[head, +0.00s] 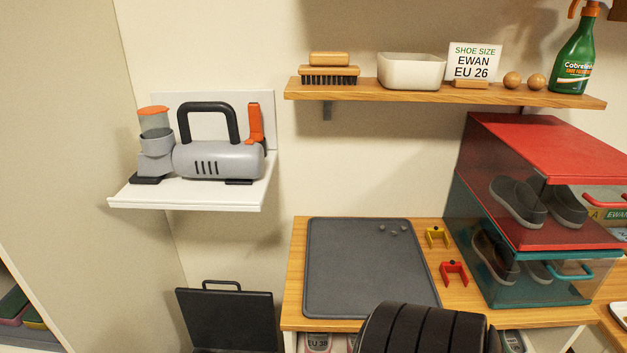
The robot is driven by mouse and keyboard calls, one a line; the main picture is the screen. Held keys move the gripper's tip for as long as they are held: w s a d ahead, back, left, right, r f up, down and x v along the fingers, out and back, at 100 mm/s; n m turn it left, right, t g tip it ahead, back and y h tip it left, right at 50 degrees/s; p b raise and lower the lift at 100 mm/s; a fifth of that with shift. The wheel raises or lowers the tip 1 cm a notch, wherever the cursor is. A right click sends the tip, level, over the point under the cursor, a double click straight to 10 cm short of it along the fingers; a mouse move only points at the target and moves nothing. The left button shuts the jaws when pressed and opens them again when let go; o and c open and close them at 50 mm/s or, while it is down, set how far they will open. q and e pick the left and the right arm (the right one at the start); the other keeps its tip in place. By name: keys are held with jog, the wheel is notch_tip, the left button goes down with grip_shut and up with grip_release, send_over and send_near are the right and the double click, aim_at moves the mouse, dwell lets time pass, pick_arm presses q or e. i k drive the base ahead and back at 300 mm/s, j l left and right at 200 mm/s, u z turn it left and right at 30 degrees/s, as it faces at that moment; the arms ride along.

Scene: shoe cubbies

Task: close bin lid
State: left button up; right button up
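A dark grey bin lid (228,318) with a thin black handle at its top edge shows at the bottom left of the head view. It stands raised, its flat face towards me, below the white wall shelf and left of the wooden bench. Its lower edge and the bin body are at or beyond the bottom of the picture, so the bin's inside cannot be seen. Neither of my grippers is in view.
A wooden bench (294,272) with a grey mat (365,262) stands right of the lid. Above the lid, a white shelf (190,197) holds a grey vacuum (218,160). Clear shoe boxes (468,218) stand at the right. A wooden shelf (440,96) hangs above the bench.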

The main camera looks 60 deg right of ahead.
aim_at(218, 319)
jog(key=z, duration=1.3)
